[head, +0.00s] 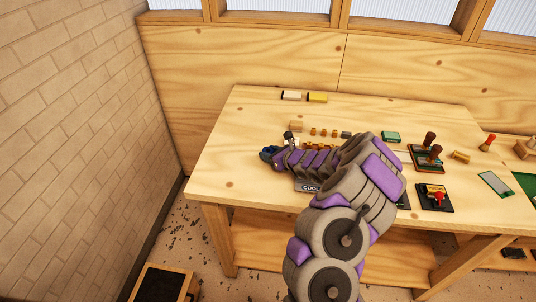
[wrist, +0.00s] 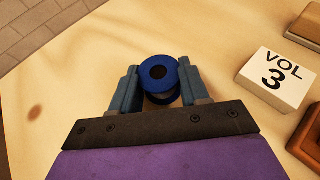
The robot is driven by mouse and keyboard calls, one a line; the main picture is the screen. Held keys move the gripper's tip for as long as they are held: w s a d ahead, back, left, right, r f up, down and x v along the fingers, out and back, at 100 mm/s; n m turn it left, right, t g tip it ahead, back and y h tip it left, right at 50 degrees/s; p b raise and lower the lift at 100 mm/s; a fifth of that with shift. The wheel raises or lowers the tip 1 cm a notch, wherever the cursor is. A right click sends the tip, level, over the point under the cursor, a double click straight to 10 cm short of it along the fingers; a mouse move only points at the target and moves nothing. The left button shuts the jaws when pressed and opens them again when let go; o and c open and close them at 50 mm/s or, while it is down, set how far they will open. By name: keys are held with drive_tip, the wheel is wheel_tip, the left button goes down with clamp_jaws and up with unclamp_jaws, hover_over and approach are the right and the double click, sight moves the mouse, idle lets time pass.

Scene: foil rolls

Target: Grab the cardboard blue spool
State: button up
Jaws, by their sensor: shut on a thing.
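The blue spool (wrist: 171,70) is a round roll with a dark centre hole, and it sits between the two fingers of my gripper (wrist: 160,84) in the wrist view. The fingers are shut on it, one on each side. In the head view, my gripper (head: 269,153) is at the left end of the arm, over the left part of the table, and the spool is too small to make out clearly there. I cannot tell whether the spool touches the tabletop.
A white VOL 3 block (wrist: 274,80) lies to the right of the gripper. A brick wall stands on the left. The table's left side is clear.

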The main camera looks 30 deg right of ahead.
drive_tip(key=c, duration=0.4)
drive_tip(key=shift+c, duration=0.2)
